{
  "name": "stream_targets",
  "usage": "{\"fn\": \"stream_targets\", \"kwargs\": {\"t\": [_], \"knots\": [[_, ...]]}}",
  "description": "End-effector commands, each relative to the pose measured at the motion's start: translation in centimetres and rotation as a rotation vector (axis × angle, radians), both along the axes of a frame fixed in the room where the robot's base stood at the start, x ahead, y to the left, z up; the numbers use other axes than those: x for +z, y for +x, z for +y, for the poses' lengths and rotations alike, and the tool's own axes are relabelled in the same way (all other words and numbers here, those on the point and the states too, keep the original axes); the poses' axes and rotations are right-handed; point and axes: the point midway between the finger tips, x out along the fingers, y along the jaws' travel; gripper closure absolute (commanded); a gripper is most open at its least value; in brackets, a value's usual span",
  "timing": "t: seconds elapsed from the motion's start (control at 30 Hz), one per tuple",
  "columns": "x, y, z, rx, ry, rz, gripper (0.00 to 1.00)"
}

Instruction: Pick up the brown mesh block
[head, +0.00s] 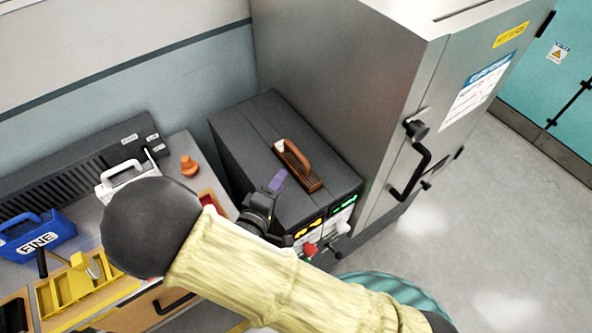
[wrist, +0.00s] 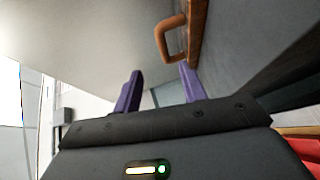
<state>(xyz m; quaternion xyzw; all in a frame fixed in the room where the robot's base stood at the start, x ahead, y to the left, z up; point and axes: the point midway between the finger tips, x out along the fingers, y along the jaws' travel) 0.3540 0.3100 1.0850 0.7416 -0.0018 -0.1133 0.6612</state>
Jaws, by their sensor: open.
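The brown mesh block (head: 309,180) lies on top of a dark grey cabinet, with an arched brown handle (head: 293,153) on it. In the wrist view the block (wrist: 197,30) is at the top, right of centre, and its handle loop sticks out to the left. My gripper (head: 277,181) has purple fingers and is just left of the block in the head view. It also shows in the wrist view (wrist: 161,72), open, with nothing between the fingers. The handle is beyond the fingertips, with no visible contact.
The dark grey cabinet (head: 247,128) has a front panel with knobs and lit displays. A tall metal cabinet (head: 335,75) stands close behind and to the right. On the bench at left are a blue FINE block (head: 38,238), a white handled block (head: 128,181) and an orange knob-shaped piece (head: 189,166).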

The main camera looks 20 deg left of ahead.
Motion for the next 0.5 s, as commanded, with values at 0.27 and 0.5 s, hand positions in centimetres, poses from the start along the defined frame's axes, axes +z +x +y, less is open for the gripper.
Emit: {"fn": "stream_targets", "kwargs": {"t": [0.27, 0.5], "knots": [[-0.5, 5.0, -0.9, -0.003, -0.003, 0.000, 0.58], [-1.3, 8.5, -1.4, -0.002, -0.001, 0.000, 0.58]]}}
